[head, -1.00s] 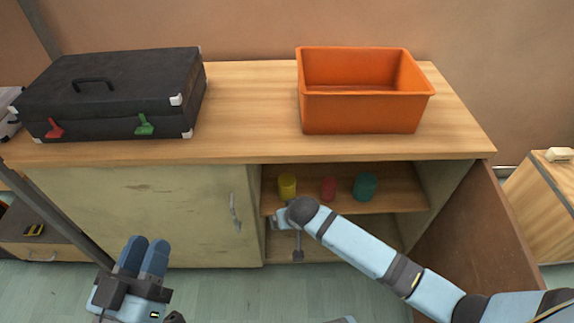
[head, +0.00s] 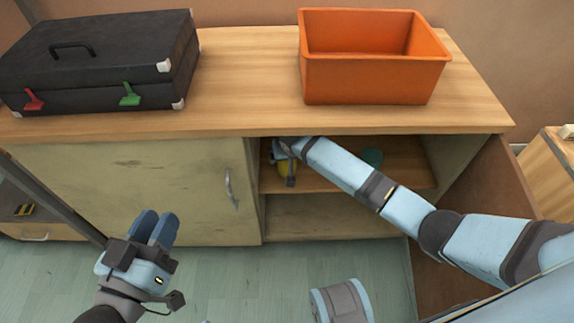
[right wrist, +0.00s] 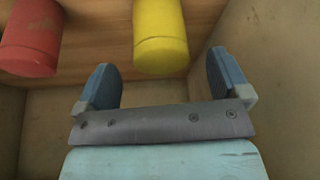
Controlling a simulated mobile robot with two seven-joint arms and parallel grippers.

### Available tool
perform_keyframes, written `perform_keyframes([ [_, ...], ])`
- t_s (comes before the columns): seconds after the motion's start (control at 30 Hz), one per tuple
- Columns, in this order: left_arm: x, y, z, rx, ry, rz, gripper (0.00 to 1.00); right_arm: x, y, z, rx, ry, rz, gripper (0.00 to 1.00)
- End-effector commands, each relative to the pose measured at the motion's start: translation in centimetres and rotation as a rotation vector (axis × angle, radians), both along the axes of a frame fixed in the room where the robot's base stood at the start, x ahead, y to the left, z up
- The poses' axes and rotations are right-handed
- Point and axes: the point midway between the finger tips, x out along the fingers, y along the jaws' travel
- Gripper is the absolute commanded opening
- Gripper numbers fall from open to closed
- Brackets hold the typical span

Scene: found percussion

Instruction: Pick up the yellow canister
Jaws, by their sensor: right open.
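The yellow canister (head: 284,169) stands on the cabinet's inner shelf, partly hidden behind my right gripper in the head view. In the right wrist view the yellow canister (right wrist: 161,42) is just beyond and between the two fingertips of my right gripper (right wrist: 163,72). The right gripper is open, with nothing between its fingers. My left gripper (head: 156,229) is low in front of the closed cabinet door, away from the shelf. Its two blue fingers are close together, and whether they are shut is unclear.
A red canister (right wrist: 31,38) stands beside the yellow one. A teal canister (head: 373,157) is farther right, partly hidden by my arm. An orange bin (head: 374,78) and a black case (head: 100,62) sit on the cabinet top (head: 250,75). The right cabinet door (head: 475,195) is open.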

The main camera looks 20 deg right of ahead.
Motion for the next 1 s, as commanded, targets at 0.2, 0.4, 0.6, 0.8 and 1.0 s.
perform_keyframes([
  [0.2, -0.1, -0.1, -2.8, 0.035, 0.061, -0.024, 0.31, 1.7, -0.2, -2.5, -0.001, 0.002, 0.0, 0.94],
  [0.4, 0.4, 0.0, -3.4, 0.077, 0.044, -0.032, 0.31, 2.7, -0.3, -4.5, 0.0, -0.001, 0.0, 0.94],
  [0.6, 0.4, 0.1, -3.2, 0.084, 0.039, -0.032, 0.31, 2.8, -0.3, -4.5, 0.001, -0.001, 0.0, 0.94],
  [0.8, 0.4, 0.1, -3.2, 0.083, 0.039, -0.032, 0.31, 2.7, -0.3, -4.5, 0.001, -0.001, 0.0, 0.67],
  [1.0, 0.4, 0.0, -3.3, 0.083, 0.04, -0.032, 0.31, 2.7, -0.3, -4.5, 0.001, -0.001, 0.0, 0.38],
])
